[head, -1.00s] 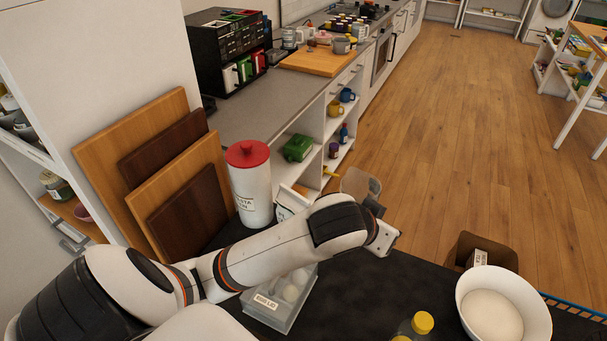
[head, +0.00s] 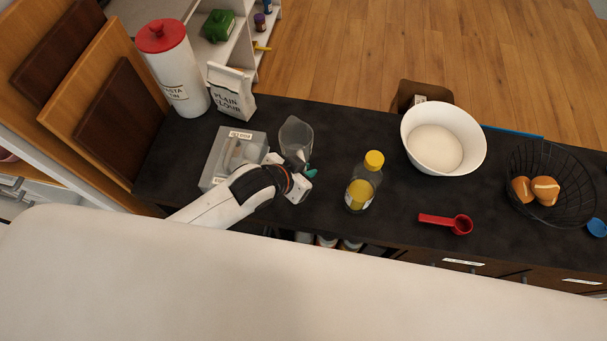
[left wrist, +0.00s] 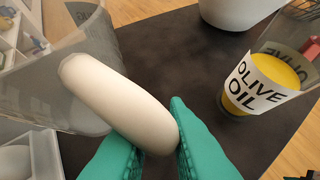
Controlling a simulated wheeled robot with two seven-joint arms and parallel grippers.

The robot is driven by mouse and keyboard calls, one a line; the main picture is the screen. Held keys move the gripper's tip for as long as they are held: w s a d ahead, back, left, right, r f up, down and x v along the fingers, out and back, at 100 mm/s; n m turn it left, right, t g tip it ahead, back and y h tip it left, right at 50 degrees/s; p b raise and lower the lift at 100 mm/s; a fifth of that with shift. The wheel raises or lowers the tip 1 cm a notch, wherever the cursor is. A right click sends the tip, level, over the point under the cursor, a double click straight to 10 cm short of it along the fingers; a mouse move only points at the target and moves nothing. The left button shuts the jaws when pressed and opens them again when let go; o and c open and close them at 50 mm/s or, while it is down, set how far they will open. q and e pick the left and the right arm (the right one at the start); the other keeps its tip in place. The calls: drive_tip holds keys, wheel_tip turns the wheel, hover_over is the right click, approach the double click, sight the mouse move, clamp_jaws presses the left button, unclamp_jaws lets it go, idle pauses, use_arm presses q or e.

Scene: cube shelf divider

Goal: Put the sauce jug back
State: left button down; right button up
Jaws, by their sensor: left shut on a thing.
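The sauce jug (head: 296,137) is a clear grey jug over the dark counter, right of the clear lidded box. Whether its base touches the counter I cannot tell. My left gripper (head: 308,174) is at its near side. In the left wrist view the teal fingers (left wrist: 160,148) are shut on a thick pale handle (left wrist: 120,105), which runs up to the jug's clear wall (left wrist: 55,85). The jug looks empty. The right gripper is out of view.
On the dark counter (head: 345,128) stand a flour bag (head: 231,92), the clear box (head: 218,160), an olive oil bottle (head: 363,183), a white bowl (head: 470,155), a red scoop (head: 445,222) and a wire basket (head: 560,165). A red-lidded pasta canister (head: 175,70) stands at back left.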

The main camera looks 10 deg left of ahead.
use_arm(q)
drive_tip(key=shift+f, duration=2.3)
drive_tip(key=shift+f, duration=0.15)
drive_tip(key=c, duration=1.4)
unclamp_jaws()
drive_tip(key=shift+r, duration=0.25)
drive_tip(key=v, duration=1.2)
